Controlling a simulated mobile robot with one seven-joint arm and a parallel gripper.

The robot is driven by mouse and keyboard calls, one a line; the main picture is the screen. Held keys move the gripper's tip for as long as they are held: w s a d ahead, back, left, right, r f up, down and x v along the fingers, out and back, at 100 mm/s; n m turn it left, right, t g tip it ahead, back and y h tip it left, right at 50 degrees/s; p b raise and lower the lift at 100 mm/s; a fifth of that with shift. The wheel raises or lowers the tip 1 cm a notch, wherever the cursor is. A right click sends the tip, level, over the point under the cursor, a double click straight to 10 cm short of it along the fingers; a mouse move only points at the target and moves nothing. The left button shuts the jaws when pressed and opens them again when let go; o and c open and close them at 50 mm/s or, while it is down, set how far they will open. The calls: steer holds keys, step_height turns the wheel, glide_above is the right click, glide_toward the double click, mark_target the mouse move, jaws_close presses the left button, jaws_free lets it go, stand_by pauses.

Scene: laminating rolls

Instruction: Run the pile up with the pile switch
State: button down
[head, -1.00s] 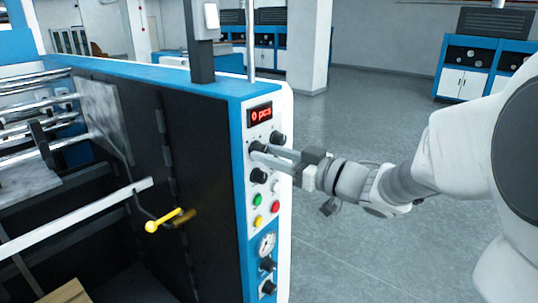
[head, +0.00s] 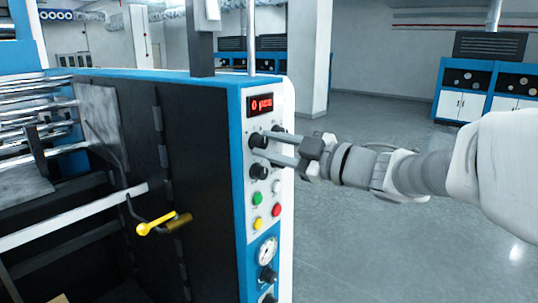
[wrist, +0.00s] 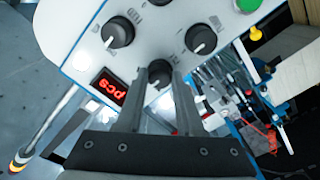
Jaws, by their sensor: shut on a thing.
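The control panel (head: 270,185) is on the white end face of the blue-edged machine. My gripper (head: 261,144) reaches it from the right. In the wrist view, my gripper (wrist: 160,76) has its two fingers on either side of a black rotary knob (wrist: 159,72) beside the red display, and is shut on it. This knob also shows in the head view (head: 257,141). I cannot read a label naming it as the pile switch; the fingers hide part of the panel around it. Other black knobs (wrist: 117,32) (wrist: 201,39) stand close by, outside the fingers.
The red display (head: 262,105) is above the knobs. Green (head: 257,199), red (head: 276,210) and yellow (head: 258,223) buttons and a gauge (head: 267,250) are below. A yellow-ended handle (head: 160,225) sticks out from the dark door. The floor (head: 365,180) to the right is clear.

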steer(key=shift+n, duration=0.3)
steer(key=c, duration=0.5)
jaws_free()
steer(key=shift+c, duration=0.2)
steer(key=b+v, duration=0.1)
steer(key=v, duration=1.6)
steer(key=shift+s+d, duration=0.2)
steer(key=shift+w, duration=0.1)
